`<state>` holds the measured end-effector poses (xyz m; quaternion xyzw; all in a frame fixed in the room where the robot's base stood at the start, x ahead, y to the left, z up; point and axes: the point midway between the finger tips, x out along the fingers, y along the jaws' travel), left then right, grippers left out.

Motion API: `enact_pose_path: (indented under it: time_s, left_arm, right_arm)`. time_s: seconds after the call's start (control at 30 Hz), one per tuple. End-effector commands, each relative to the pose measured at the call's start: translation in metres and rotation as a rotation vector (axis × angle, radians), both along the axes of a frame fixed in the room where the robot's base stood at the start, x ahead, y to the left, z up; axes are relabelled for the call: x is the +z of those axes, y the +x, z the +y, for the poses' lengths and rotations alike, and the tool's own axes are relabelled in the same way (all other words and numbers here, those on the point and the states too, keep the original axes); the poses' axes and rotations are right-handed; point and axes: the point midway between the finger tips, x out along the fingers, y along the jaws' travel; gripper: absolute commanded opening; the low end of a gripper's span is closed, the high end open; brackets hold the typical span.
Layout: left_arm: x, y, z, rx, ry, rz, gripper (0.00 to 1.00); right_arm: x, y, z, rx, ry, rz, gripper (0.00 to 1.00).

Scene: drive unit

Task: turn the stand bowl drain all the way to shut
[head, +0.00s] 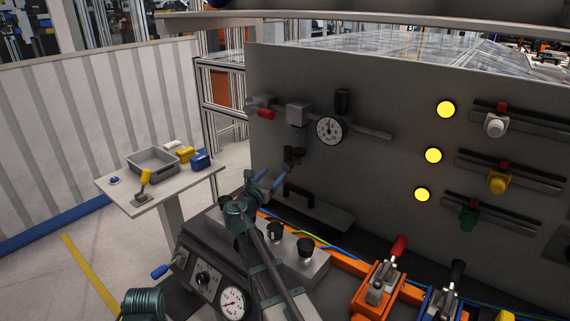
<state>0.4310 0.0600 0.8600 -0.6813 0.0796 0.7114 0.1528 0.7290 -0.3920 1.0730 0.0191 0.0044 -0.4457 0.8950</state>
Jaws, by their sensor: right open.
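The stand bowl drain seems to be the small dark and brass-coloured fitting (293,157) below the bowl (299,139), which hangs under a grey block (298,113) on the upright panel. Its turn position is too small to read. My right gripper (269,179) is open, its blue-tipped fingers spread just below and to the left of the fitting. Nothing shows between the fingers, and they look apart from the fitting. A teal part of my left arm (143,303) shows at the bottom left; its fingers are not in view.
A red-handled valve (265,113) and a round gauge (329,130) flank the block. A black handle (300,194) stands below, right of my gripper. A console with black knobs (274,230) lies under my right arm. Toggle clamps (380,285) stand at lower right. A side table (120,190) is left.

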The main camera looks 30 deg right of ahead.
Motion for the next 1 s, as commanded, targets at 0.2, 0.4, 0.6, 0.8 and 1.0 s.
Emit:
enact_pose_path:
  time_s: [0.2,0.4,0.6,0.8,1.0]
  left_arm:
    - [-0.002,0.0,0.0,0.0,0.0,0.0,0.88]
    - [-0.002,0.0,0.0,0.0,0.0,0.0,0.88]
    - [-0.002,0.0,0.0,0.0,0.0,0.0,0.88]
    - [-0.002,0.0,0.0,0.0,0.0,0.0,0.88]
    - [-0.002,0.0,0.0,0.0,0.0,0.0,0.88]
  right_arm:
    - [0.004,0.004,-0.005,0.009,-0.06,0.034,0.69]
    - [0.004,0.017,-0.02,0.008,-0.058,0.033,0.69]
    - [0.003,0.043,-0.053,0.005,-0.056,0.032,0.69]
    - [0.003,0.066,-0.083,0.007,-0.056,0.032,0.69]
    - [0.003,0.081,-0.104,0.008,-0.055,0.031,0.69]
